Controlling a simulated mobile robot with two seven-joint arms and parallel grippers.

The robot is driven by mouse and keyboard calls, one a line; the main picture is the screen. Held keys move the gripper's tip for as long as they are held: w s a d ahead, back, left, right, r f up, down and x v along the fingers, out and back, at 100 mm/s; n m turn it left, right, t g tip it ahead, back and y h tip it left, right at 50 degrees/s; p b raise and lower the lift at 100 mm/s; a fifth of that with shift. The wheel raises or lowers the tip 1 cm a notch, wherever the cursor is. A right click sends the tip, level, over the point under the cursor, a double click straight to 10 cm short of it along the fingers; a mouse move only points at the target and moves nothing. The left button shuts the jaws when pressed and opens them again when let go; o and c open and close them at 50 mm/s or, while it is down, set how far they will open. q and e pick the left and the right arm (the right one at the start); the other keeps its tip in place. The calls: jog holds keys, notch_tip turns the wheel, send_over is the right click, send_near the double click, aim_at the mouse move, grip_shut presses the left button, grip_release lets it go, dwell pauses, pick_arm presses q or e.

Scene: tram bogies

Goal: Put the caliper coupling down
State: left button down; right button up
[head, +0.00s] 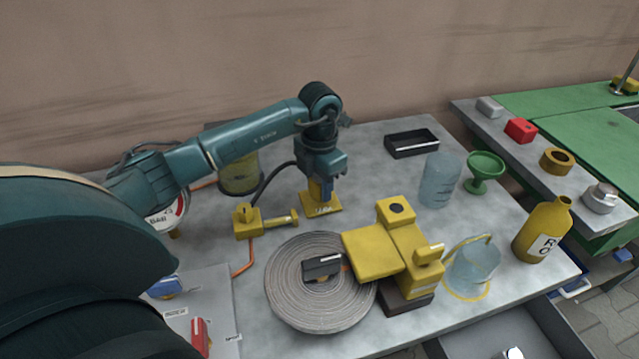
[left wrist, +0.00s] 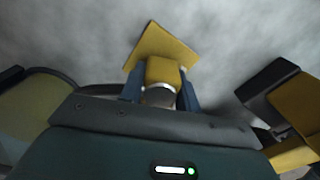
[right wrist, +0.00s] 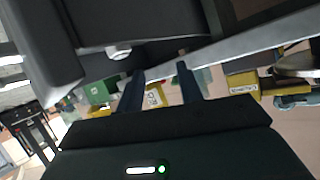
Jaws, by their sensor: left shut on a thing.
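My left gripper (head: 321,188) points straight down, shut on a yellow piece with a square foot plate, which I take to be the caliper coupling (head: 323,206). The left wrist view shows its yellow block, silver collar and plate (left wrist: 163,45) between the blue fingers (left wrist: 161,98). The plate is at or just above the grey table top; I cannot tell whether it touches. A black hose (head: 270,184) curves from beside the gripper to a yellow fitting (head: 249,220) on the left. My right gripper (right wrist: 160,80) is open and empty, away from the table top.
A grey coiled hose (head: 295,300) and a yellow machine part (head: 375,252) stand in front. A black tray (head: 411,143), a clear beaker (head: 440,180), a green funnel (head: 484,170) and a yellow bottle (head: 542,230) are on the right. Table behind the coupling is clear.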

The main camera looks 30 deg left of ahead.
aim_at(319, 179)
pick_arm(q)
jog(key=shift+f+b, duration=0.4)
jog(key=shift+f, duration=0.1)
jog(key=shift+f, duration=0.1)
jog(key=c, duration=1)
grip_release()
notch_tip(319, 179, up, 13)
jog(key=shift+r+p, duration=0.15)
jog(key=shift+p, duration=0.4)
